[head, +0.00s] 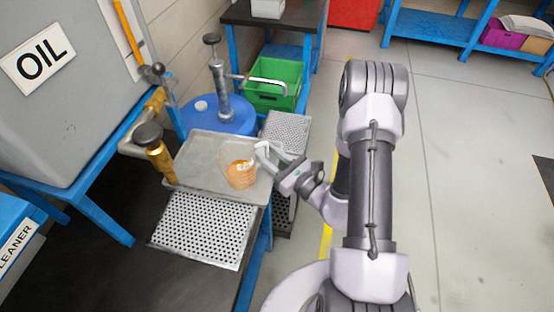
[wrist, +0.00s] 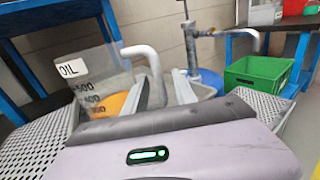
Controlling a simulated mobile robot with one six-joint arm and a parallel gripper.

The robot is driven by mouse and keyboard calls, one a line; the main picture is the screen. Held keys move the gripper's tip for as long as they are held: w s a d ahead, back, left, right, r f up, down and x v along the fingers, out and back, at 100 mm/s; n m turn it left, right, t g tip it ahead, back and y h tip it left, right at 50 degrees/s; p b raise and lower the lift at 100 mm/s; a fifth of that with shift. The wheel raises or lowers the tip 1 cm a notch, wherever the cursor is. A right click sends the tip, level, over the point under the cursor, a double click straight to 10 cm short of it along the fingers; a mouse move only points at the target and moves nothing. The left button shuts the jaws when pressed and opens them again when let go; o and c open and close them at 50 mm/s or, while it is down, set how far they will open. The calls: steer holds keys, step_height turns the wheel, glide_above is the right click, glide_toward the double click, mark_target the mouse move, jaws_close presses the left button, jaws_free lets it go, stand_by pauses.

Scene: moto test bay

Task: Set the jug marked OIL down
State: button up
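The jug marked OIL is a clear measuring jug with orange liquid in it. It shows at the middle of the head view (head: 239,173) and at the left of the wrist view (wrist: 92,88), with its label and scale marks towards the camera. Its pale handle (wrist: 150,56) runs down between the two fingers of my gripper (wrist: 163,88). My gripper (head: 268,155) appears shut on this handle, at the jug's right side in the head view. The jug appears over the grey tray (head: 196,148). I cannot tell whether its base touches anything.
A perforated metal plate (head: 204,230) lies in front of the tray. A brass tap (head: 153,148) under the grey OIL tank (head: 85,95) is close on the left. A blue drum with a pump (head: 222,110) and a green crate (head: 274,84) stand behind. Open floor lies right.

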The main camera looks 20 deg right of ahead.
steer(key=p+v, duration=0.1)
steer(key=v, duration=1)
steer(key=s+a+r+n+g+y, duration=0.3)
steer(key=s+a+r+n+g, duration=0.2)
steer(key=a+r+n+g, duration=0.3)
steer(key=s+a+r+n+g+y, duration=0.35)
steer(key=a+r+n+g, duration=0.3)
steer(key=a+n, duration=0.3)
steer(key=s+d+r+n+t+h, duration=0.3)
steer(key=s+d+r+n+h, duration=0.1)
steer(key=r+n+h, duration=0.3)
steer(key=d+n+h, duration=0.1)
steer(key=n+h, duration=0.1)
steer(key=h, duration=0.2)
steer(key=shift+s+d+r+t, duration=0.2)
steer(key=shift+r+t, duration=0.15)
steer(key=shift+r, duration=0.05)
steer(key=shift+n+h, duration=0.25)
